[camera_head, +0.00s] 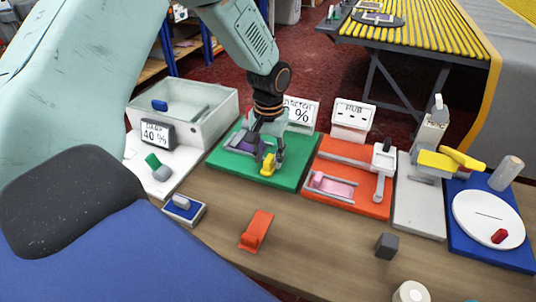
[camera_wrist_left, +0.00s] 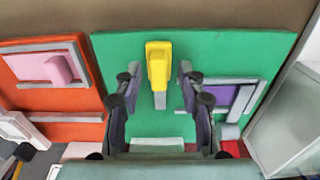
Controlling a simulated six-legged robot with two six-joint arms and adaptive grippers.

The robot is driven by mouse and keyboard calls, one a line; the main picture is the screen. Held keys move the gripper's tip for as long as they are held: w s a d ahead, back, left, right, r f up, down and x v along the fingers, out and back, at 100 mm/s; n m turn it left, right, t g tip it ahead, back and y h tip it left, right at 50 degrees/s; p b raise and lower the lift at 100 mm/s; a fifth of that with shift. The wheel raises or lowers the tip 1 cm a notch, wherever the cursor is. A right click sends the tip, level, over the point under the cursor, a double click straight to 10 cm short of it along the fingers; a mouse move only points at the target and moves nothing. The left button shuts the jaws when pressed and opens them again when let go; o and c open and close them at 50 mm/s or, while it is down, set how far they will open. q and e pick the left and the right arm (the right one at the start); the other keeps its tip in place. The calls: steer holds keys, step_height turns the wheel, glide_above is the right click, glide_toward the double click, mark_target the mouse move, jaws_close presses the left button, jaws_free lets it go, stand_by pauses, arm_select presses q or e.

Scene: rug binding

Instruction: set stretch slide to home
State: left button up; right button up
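The green board (camera_head: 220,162) stands on the table with a sign (camera_head: 303,112) behind it, partly hidden by my arm; only the end of a word and a % mark show. A yellow handle (camera_head: 268,164) stands on the board's front part. In the left wrist view the yellow handle (camera_wrist_left: 158,62) lies between the two fingers, with a gap on each side. My left gripper (camera_head: 264,152) is pointed down at the handle, open and empty; it also shows in the left wrist view (camera_wrist_left: 158,84). My right gripper is in neither view.
A purple piece in a grey frame (camera_wrist_left: 220,96) lies beside the handle. An orange board (camera_head: 345,203) with a pink block (camera_head: 318,180) is to the right. A white tub (camera_head: 215,112) is to the left. An orange piece (camera_head: 257,230) and a dark cube (camera_head: 387,246) lie in front.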

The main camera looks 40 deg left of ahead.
mark_target(268, 157)
arm_select(q)
step_height(268, 157, up, 12)
steer(key=shift+a, duration=0.15)
stand_by(0.3)
stand_by(0.4)
